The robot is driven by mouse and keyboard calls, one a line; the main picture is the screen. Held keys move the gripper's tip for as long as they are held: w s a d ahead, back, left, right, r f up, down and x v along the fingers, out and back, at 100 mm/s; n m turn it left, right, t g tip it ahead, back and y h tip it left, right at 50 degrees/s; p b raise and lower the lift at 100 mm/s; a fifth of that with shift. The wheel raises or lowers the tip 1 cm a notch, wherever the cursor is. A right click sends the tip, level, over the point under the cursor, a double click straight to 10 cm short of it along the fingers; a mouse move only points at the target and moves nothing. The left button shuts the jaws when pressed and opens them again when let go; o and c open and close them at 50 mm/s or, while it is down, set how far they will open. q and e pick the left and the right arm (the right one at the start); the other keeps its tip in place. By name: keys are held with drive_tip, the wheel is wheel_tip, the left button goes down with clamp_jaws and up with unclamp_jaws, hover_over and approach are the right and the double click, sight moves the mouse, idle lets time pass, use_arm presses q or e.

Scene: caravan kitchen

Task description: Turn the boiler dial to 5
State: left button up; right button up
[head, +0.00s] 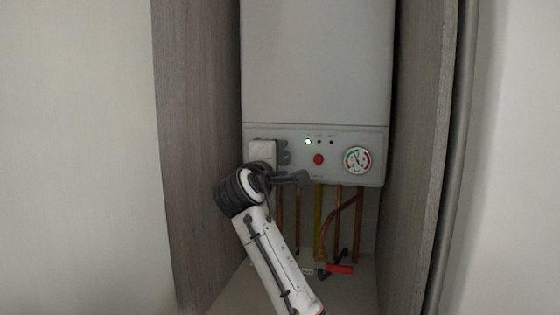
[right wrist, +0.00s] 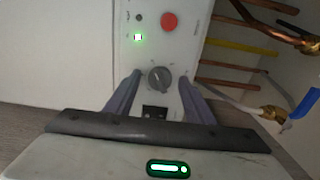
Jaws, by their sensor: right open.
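The boiler dial (right wrist: 159,78) is a small dark grey round knob with a raised grip bar, on the boiler's light front panel. It shows in the right wrist view, between the two fingers of my right gripper (right wrist: 160,80), with a visible gap on each side. The numbers around it are too small to read. In the head view my right gripper (head: 292,166) is open at the lower left of the boiler panel (head: 340,137), and I cannot clearly make out the dial there. My left gripper is not in view.
The boiler (head: 316,60) hangs between two wooden side panels (head: 195,130) that leave a narrow niche. A red button (head: 318,159), a green light (head: 308,141) and a pressure gauge (head: 357,160) are nearby. Copper pipes (head: 337,222) and a red-handled valve (head: 340,269) lie below.

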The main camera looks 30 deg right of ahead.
drive_tip(key=c, duration=1)
drive_tip(key=shift+c, duration=0.3)
drive_tip(key=shift+m, duration=0.4)
drive_tip(key=m+b, duration=0.2)
drive_tip(key=m, duration=0.3)
drive_tip(key=shift+f+m, duration=0.15)
drive_tip(key=shift+m, duration=0.15)
drive_tip(key=m+b, duration=0.2)
drive_tip(key=m, duration=0.3)
drive_tip(key=shift+m, duration=0.3)
drive_tip(key=o, duration=1.1)
drive_tip(key=shift+c, duration=0.2)
